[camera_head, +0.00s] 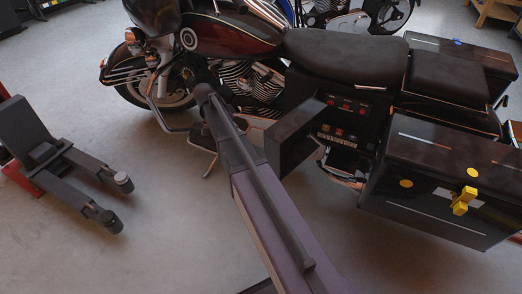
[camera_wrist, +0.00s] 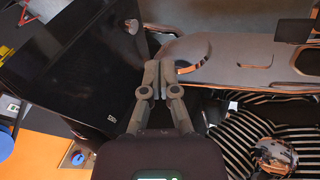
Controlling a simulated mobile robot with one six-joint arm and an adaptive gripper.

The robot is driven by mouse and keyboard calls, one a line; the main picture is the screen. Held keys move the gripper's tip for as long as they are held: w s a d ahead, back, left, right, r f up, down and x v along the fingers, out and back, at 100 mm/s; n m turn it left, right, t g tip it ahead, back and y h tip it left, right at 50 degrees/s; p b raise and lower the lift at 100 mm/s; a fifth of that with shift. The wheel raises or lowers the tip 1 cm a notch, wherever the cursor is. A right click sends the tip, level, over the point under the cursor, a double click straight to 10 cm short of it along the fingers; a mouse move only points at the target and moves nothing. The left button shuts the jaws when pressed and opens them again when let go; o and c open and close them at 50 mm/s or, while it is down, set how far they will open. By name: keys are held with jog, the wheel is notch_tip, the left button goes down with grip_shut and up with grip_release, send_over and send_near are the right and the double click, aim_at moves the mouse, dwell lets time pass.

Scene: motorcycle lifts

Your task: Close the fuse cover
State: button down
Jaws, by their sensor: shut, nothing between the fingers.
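The fuse cover (camera_head: 294,139) is a dark panel on the motorcycle's side, standing swung out from the fuse box in the head view. The fuse box (camera_head: 345,118) behind it is exposed, with rows of red and yellow fuses. In the wrist view my gripper (camera_wrist: 166,72) is shut and empty, its two fingertips together. A large dark panel (camera_wrist: 75,75) fills the left of the wrist view, beside the fingers; I cannot tell whether it is the cover. In the head view my arm reaches in front of the engine, left of the cover, and my fingers are not clear there.
The motorcycle's seat (camera_head: 345,52) is above the fuse box. A black side case (camera_head: 440,180) with a yellow latch (camera_head: 464,200) sits to the right. The finned engine (camera_head: 250,80) is close to my arm. A grey lift arm (camera_head: 75,170) stands at left, with clear floor between.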

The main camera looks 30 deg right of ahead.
jog(key=shift+w+d+r+m+h, duration=0.15)
jog(key=shift+w+d+m+h, duration=0.25)
jog(key=shift+w+m, duration=0.4)
jog(key=s+d+f+b, duration=0.6)
jog(key=s+f+b, duration=0.1)
jog(key=f+b, duration=0.1)
jog(key=shift+d, duration=0.15)
dwell(0.7)
jog(key=shift+s, duration=0.1)
